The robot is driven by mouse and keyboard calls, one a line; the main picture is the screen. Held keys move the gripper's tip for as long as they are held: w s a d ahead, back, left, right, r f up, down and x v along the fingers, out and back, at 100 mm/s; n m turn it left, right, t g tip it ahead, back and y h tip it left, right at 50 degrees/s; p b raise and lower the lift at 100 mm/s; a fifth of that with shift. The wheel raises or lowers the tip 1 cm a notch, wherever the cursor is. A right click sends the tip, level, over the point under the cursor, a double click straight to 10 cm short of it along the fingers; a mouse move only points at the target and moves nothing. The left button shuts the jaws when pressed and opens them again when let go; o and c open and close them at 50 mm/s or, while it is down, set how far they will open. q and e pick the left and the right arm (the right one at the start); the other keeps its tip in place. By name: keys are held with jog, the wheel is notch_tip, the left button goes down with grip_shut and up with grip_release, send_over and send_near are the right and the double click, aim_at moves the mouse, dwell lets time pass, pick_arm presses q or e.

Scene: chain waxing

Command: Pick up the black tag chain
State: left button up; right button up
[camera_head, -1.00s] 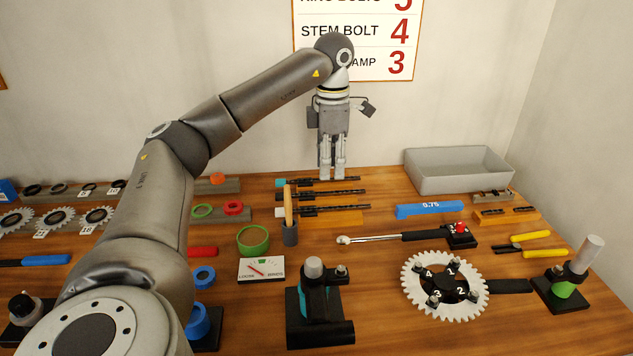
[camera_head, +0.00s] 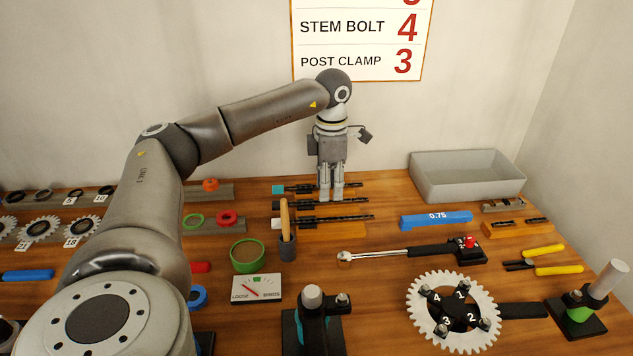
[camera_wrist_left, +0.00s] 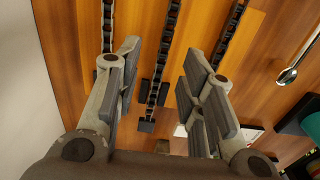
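The black tag chain (camera_head: 354,201) is the middle of three chains lying left to right on the back of the bench, with its dark tag at the left end. In the left wrist view the black tag chain (camera_wrist_left: 159,78) runs between the spread fingers, its black tag (camera_wrist_left: 146,125) near the bottom. My left gripper (camera_head: 331,198) points down over the chains, open and empty. It also shows in the left wrist view (camera_wrist_left: 168,72), with a finger on each side of the middle chain. Its exact height above the chain is unclear. My right gripper is not in view.
A cyan-tagged chain (camera_head: 357,185) lies behind, and a white-tagged chain (camera_head: 350,217) lies in front, both close by. A grey bin (camera_head: 468,185) is at back right, beyond a blue 0.75 tool (camera_head: 436,220).

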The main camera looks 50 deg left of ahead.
aim_at(321, 203)
pick_arm(q)
jog(key=shift+s+d+f, duration=0.1)
jog(key=shift+s+f, duration=0.1)
jog(key=shift+f, duration=0.9)
jog(key=shift+w+f, duration=0.1)
jog(key=shift+f, duration=0.25)
jog(key=c, duration=0.8)
grip_shut()
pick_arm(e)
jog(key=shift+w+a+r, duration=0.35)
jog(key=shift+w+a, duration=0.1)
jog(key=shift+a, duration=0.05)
pick_arm(q)
jog(key=shift+r, duration=0.1)
